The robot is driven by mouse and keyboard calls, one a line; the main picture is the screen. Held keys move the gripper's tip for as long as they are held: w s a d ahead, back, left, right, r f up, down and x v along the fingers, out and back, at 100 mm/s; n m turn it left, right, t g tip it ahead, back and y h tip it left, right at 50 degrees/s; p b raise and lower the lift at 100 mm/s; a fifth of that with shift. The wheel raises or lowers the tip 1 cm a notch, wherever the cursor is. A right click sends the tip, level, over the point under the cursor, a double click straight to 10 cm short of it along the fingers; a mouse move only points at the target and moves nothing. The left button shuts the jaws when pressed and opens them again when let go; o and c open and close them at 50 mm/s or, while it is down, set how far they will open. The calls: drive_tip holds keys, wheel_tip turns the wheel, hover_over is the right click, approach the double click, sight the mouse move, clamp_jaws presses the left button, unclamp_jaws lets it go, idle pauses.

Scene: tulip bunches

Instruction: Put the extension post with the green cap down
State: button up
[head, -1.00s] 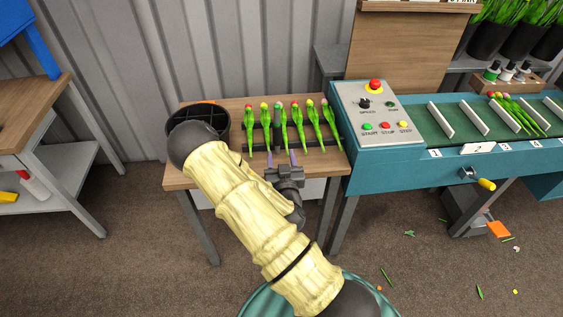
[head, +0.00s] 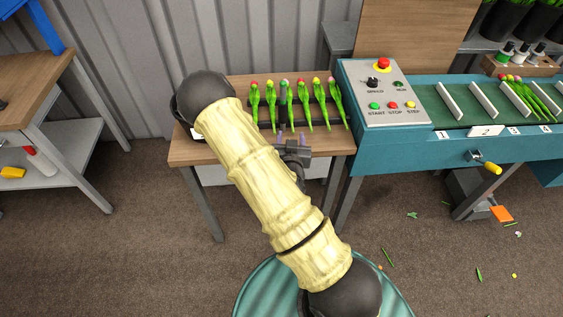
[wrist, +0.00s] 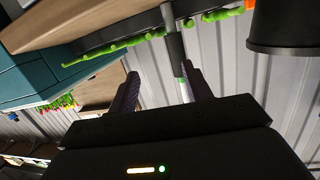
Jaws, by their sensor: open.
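In the wrist view, a grey post (wrist: 174,42) with a green band and a pale end is seen between the two fingers of my gripper (wrist: 160,74). The fingers stand apart, with gaps visible beside the post. In the head view, my gripper (head: 290,136) is at the front of the small wooden table, just before the row of tulip bunches (head: 301,92).
The wooden table (head: 200,151) carries a dark rack under the bunches. A teal conveyor (head: 420,145) with a control panel (head: 383,92) adjoins on the right. A workbench (head: 45,85) stands left.

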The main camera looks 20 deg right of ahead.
drive_tip(key=s+a+r+n+g+y, duration=0.2)
drive_tip(key=s+a+r+g, duration=0.3)
drive_tip(key=s, duration=0.3)
drive_tip(key=s+a+r+n+g+y, duration=0.3)
drive_tip(key=s+a+r+g+y, duration=0.1)
drive_tip(key=s, duration=0.5)
drive_tip(key=a+r+g, duration=0.1)
drive_tip(key=r+g, duration=0.1)
drive_tip(key=g, duration=0.1)
drive_tip(key=shift+s, duration=0.25)
drive_tip(key=shift+c, duration=1.2)
drive_tip(key=shift+f, duration=0.1)
